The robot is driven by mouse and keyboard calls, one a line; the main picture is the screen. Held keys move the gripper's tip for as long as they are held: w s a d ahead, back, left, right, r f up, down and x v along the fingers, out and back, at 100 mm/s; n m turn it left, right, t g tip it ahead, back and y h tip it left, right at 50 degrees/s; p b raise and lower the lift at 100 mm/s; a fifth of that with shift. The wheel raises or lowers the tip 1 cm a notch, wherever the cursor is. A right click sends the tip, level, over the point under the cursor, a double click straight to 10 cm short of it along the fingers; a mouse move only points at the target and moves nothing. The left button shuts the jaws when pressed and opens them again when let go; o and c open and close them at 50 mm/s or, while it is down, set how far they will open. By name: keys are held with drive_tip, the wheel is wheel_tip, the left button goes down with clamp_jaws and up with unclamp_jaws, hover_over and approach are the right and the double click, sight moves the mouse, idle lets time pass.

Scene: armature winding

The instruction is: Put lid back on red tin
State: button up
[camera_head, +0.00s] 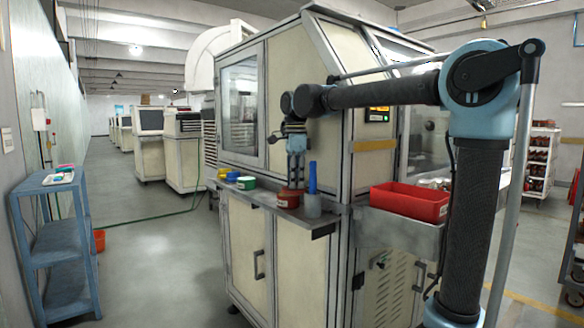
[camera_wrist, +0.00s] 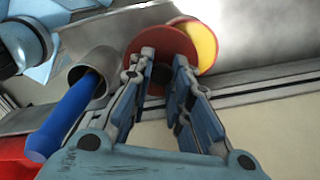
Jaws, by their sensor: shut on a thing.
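The red tin (camera_head: 288,201) stands on the narrow grey ledge of the machine. In the wrist view a round opening with yellow inside and a red rim (camera_wrist: 204,46) shows, apparently this tin. A red disc, the lid (camera_wrist: 161,41), is at my fingertips and overlaps the left part of that opening. My gripper (camera_wrist: 164,66) is shut on the lid. In the head view my gripper (camera_head: 294,181) points down right over the red tin. I cannot tell whether the lid touches the tin's rim.
A grey cup (camera_head: 313,207) with a blue-handled tool (camera_head: 312,178) stands close beside the red tin. Green (camera_head: 246,184), blue (camera_head: 233,176) and yellow (camera_head: 224,173) tins stand farther along the ledge. A red bin (camera_head: 409,203) sits at the right.

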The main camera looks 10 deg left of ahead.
drive_tip(key=w+a+r+n, duration=0.1)
drive_tip(key=r+n, duration=0.1)
drive_tip(key=r, duration=0.1)
drive_tip(key=w+a+r+n, duration=0.1)
drive_tip(key=shift+w+a+r, duration=0.15)
drive_tip(key=shift+w+a, duration=0.15)
drive_tip(key=shift+f, duration=3.15)
drive_tip(key=shift+s+f, duration=0.1)
drive_tip(key=o, duration=0.9)
drive_tip(key=shift+o, duration=0.6)
drive_tip(key=o, duration=0.4)
